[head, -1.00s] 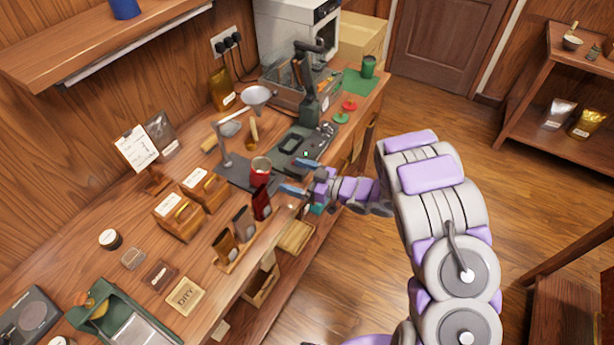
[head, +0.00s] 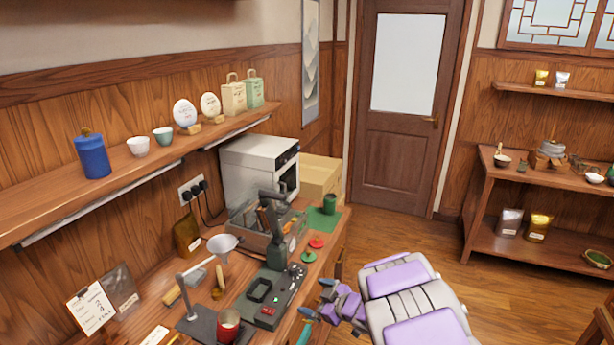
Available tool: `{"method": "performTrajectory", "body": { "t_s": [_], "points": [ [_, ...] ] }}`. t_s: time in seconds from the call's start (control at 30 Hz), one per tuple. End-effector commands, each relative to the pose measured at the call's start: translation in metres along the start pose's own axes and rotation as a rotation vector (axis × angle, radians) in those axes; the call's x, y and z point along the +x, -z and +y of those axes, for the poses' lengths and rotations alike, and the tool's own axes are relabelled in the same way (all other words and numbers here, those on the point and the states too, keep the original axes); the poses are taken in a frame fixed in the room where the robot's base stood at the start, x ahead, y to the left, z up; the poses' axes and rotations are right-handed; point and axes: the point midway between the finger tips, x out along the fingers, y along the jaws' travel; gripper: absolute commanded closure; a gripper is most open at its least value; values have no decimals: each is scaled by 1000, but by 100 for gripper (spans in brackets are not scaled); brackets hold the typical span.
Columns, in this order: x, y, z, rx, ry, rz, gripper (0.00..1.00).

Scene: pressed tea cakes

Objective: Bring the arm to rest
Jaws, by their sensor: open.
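My arm reaches in from the bottom right of the head view. My gripper (head: 317,298) is open, with its blue-tipped fingers apart and nothing seen between them. It is at the bench's front edge, to the right of the dark press-like device (head: 268,296). A red tin (head: 229,326) stands to the left of the gripper on a dark stand base, clear of the fingers. The lower part of my arm is cut off by the bottom of the view.
The wooden bench (head: 150,305) holds a funnel (head: 223,245), a wooden-handled brush (head: 218,283) and a white oven (head: 259,167). A wall shelf (head: 110,180) hangs above it. The floor (head: 405,245) behind my arm is clear up to the door (head: 398,110).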

Motion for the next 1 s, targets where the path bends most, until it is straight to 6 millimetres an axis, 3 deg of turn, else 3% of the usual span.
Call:
{"method": "performTrajectory", "body": {
  "t_s": [0.1,0.2,0.33,0.47,0.57,0.67,0.87,1.0],
  "points": [
    [-36,3,49,-11,-169,-153,3],
    [-74,2,79,12,-299,-280,3],
    [-131,-1,101,80,-443,-440,3],
    [-190,-4,102,179,-555,-586,3],
    [-234,-5,90,278,-615,-688,3],
    [-275,-6,66,387,-647,-787,3],
    [-341,-6,-13,624,-620,-966,3],
    [-377,2,-84,781,-531,-1074,3]
  ]
}}
